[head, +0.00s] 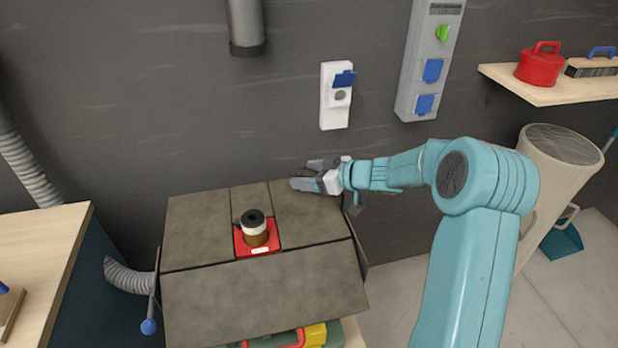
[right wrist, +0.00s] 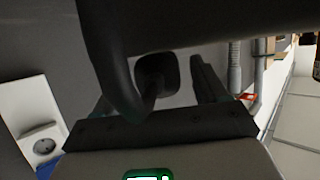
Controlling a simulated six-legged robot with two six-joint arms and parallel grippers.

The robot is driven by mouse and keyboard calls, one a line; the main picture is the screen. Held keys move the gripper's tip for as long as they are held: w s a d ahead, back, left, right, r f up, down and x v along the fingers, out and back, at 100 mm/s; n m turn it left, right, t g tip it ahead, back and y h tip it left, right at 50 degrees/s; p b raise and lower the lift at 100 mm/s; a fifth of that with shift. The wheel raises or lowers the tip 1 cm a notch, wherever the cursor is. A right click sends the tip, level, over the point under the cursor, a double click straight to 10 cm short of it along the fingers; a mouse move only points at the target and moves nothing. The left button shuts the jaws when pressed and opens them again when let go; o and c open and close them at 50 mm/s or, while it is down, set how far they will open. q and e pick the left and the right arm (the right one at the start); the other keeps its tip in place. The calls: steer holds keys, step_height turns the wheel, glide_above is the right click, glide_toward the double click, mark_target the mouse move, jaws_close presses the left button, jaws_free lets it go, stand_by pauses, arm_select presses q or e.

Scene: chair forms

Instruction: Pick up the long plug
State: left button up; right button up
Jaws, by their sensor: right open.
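I cannot surely identify the long plug in either view. My right gripper (head: 307,174) is open, close to the back edge of the grey-topped cart (head: 260,300), near its right back corner. In the right wrist view, a large dark shape with a curved arm (right wrist: 112,60) and a rounded square end (right wrist: 157,74) fills the space before and between the fingers. I cannot tell what this dark shape is or whether the fingers touch it. My left gripper is not in view.
A jar (head: 256,232) with a black top stands on a red square (head: 240,246) in the cart top. A white socket (head: 336,112) and a grey socket panel (head: 409,88) are on the wall. A shelf (head: 545,93) is at right, a wooden-topped bench (head: 40,240) at left.

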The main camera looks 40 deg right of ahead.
jaws_close()
steer(key=shift+r, duration=0.1)
